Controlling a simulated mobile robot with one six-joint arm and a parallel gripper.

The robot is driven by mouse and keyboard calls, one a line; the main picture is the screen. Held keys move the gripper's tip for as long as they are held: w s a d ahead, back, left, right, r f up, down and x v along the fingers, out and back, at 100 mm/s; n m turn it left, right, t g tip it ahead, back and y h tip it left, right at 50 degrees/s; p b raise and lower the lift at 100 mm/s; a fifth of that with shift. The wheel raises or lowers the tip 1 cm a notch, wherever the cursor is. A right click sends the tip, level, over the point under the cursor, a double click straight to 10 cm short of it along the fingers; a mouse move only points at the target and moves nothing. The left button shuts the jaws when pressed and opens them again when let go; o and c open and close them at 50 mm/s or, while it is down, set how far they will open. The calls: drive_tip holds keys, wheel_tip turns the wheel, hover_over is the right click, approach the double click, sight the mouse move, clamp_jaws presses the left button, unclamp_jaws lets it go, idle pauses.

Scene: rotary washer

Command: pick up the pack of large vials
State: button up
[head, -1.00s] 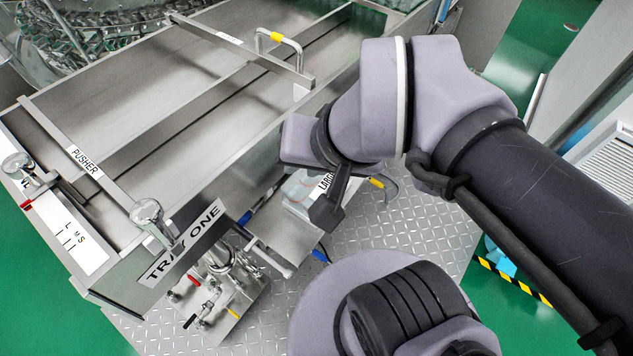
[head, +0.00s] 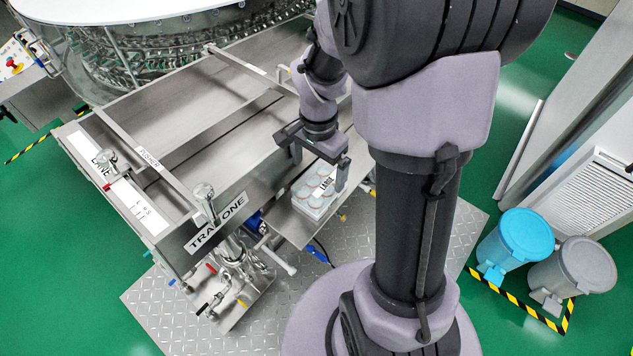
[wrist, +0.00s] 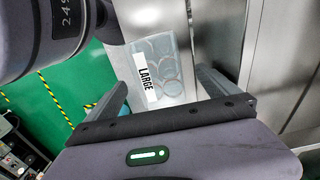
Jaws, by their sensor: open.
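The pack of large vials (head: 313,203) is a clear pack of round-topped vials with a white LARGE label. It sits on a small metal shelf (head: 292,229) beside the tray. My gripper (head: 318,166) is open and empty, just above the pack, with one finger to its left and one to its right. In the wrist view the pack (wrist: 172,88) shows between the two spread fingers (wrist: 160,72), its label towards the left. I see no contact; the gap in height is hard to tell. Part of the pack's far side is hidden behind my gripper in the head view.
The TRAY ONE wall (head: 216,224) and tray floor (head: 178,115) lie left of the pack. A pusher bar (head: 150,157) crosses the tray. Pipes and valves (head: 232,268) stand below its end. A blue bin (head: 516,245) and a grey bin (head: 572,277) stand at right.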

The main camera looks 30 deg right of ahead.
sight(320, 178)
drive_tip(key=f, duration=0.2)
drive_tip(key=f+b, duration=0.1)
drive_tip(key=f, duration=0.2)
drive_tip(key=shift+s+d+f, duration=0.1)
drive_tip(key=shift+d, duration=0.1)
drive_tip(key=c, duration=1.7)
drive_tip(key=shift+r, duration=0.2)
